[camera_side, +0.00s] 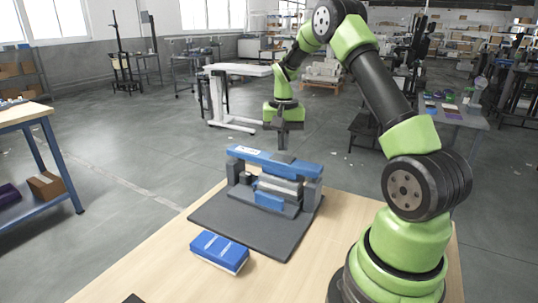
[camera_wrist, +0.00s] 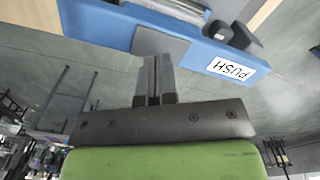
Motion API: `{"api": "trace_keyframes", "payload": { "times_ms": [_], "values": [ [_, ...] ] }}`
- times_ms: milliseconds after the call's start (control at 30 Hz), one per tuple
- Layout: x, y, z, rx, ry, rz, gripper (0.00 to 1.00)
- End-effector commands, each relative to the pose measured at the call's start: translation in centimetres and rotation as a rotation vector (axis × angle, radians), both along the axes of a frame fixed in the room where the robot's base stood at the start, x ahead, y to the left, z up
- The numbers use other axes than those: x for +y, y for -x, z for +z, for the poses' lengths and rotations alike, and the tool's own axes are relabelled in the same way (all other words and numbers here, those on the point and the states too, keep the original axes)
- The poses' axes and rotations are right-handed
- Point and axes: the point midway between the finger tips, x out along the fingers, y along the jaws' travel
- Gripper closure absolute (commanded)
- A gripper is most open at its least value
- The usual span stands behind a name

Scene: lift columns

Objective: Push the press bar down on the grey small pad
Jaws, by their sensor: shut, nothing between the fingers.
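The press bar (camera_side: 305,167) is a long blue bar lying across the top of a grey press (camera_side: 313,193), and it also shows in the wrist view (camera_wrist: 100,22) with a white PUSH label (camera_wrist: 238,67). The grey small pad (camera_side: 283,158) is on the middle of the bar's top; in the wrist view the pad (camera_wrist: 160,42) is just beyond my fingertips. My gripper (camera_side: 281,147) points down over the pad, with its fingers shut together and empty (camera_wrist: 154,62). Whether the tips touch the pad cannot be told.
The press stands on a dark grey plate (camera_side: 240,230) on a wooden table (camera_side: 160,265). Layered grey plates and a blue block (camera_side: 268,201) sit under the bar. A blue and white block (camera_side: 219,249) lies at the plate's front edge. Bare table lies to the left front.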

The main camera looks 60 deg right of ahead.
Motion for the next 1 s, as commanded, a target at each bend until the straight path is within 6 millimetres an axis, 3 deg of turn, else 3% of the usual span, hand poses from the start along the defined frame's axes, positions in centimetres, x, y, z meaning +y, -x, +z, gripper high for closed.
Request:
{"api": "trace_keyframes", "payload": {
  "times_ms": [533,1000],
  "values": [
    [0.0,0.0,-0.1,0.0,0.0,0.0,1.0],
    [0.0,0.0,-1.4,0.001,-0.001,0.001,1.0]
  ]
}}
